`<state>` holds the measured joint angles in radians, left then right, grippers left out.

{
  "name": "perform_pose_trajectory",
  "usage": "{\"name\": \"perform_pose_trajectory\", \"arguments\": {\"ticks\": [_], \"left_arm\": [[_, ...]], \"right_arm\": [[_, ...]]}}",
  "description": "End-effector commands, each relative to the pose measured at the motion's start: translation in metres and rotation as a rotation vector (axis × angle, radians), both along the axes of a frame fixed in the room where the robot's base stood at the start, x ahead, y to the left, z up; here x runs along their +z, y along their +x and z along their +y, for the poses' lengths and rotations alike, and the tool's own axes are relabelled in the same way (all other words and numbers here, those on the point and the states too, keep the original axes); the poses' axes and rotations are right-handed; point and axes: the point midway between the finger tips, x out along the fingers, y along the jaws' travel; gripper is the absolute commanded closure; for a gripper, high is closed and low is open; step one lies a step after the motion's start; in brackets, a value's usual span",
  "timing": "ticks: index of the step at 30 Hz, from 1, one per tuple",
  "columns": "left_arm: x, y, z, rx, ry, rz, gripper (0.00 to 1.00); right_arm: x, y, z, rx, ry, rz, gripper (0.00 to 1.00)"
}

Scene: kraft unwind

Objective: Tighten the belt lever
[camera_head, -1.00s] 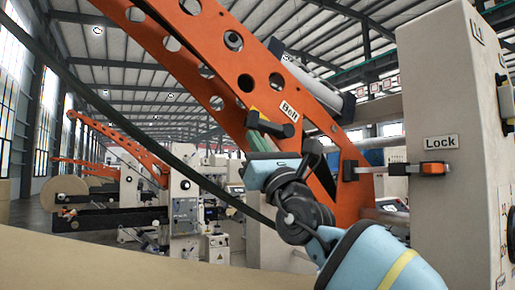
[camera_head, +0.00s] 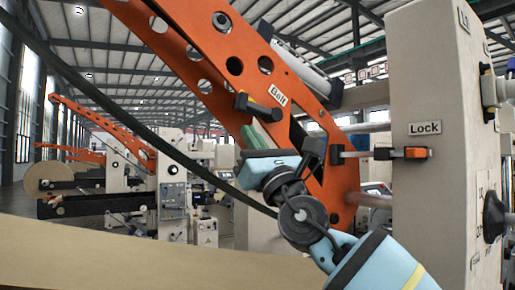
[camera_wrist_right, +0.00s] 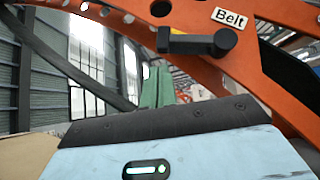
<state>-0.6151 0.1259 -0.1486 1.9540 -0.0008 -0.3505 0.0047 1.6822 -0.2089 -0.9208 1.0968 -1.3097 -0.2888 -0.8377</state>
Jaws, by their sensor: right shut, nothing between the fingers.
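The belt lever (camera_head: 258,108) is a short black handle on the orange arm, beside the "Belt" label (camera_head: 278,95). In the right wrist view the lever (camera_wrist_right: 190,43) lies roughly level, its round hub next to the label. My right gripper (camera_head: 257,137) has green fingers and is just below the lever in the head view. In the wrist view its green fingers (camera_wrist_right: 155,88) stand together, shut and empty, below and left of the lever. They look apart from it. My left gripper is not in view.
The orange perforated arm (camera_head: 215,60) slants across the view. A pale cabinet with a "Lock" label (camera_head: 424,128) and an orange-tipped black lever (camera_head: 403,153) stands at right. A dark curved strip (camera_head: 120,115) crosses at left. A tan surface (camera_head: 130,245) fills the lower left.

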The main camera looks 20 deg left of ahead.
Motion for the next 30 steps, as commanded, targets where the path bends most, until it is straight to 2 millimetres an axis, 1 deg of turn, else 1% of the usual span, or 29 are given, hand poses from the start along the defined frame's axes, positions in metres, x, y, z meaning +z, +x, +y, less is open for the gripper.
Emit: {"name": "perform_pose_trajectory", "arguments": {"ticks": [1,7,12,17,18,20,22,23,26,29,30], "left_arm": [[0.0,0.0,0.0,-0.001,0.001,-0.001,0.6],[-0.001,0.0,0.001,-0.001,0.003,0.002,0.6],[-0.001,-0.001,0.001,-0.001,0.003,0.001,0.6],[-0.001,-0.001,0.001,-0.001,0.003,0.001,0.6],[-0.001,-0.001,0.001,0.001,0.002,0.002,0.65],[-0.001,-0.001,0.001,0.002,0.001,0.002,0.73],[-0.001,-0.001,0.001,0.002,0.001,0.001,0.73],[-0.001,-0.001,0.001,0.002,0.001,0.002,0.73],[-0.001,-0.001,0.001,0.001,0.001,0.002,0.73],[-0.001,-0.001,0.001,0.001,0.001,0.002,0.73],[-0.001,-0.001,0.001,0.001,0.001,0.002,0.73]], "right_arm": [[-0.005,-0.002,-0.004,0.003,0.002,0.002,1.0],[-0.019,-0.01,-0.015,0.001,-0.001,0.0,1.0],[-0.025,-0.014,-0.019,0.0,-0.002,-0.001,1.0],[-0.026,-0.015,-0.02,0.0,-0.002,0.001,1.0],[-0.026,-0.014,-0.02,0.001,-0.001,0.002,1.0],[-0.029,-0.013,-0.021,0.005,0.007,0.013,1.0],[-0.036,-0.008,-0.027,0.018,0.037,0.052,1.0],[-0.042,-0.005,-0.031,0.028,0.059,0.08,1.0],[-0.071,0.012,-0.051,0.07,0.173,0.218,1.0],[-0.113,0.032,-0.08,0.116,0.331,0.4,1.0],[-0.132,0.04,-0.092,0.132,0.399,0.474,1.0]]}}
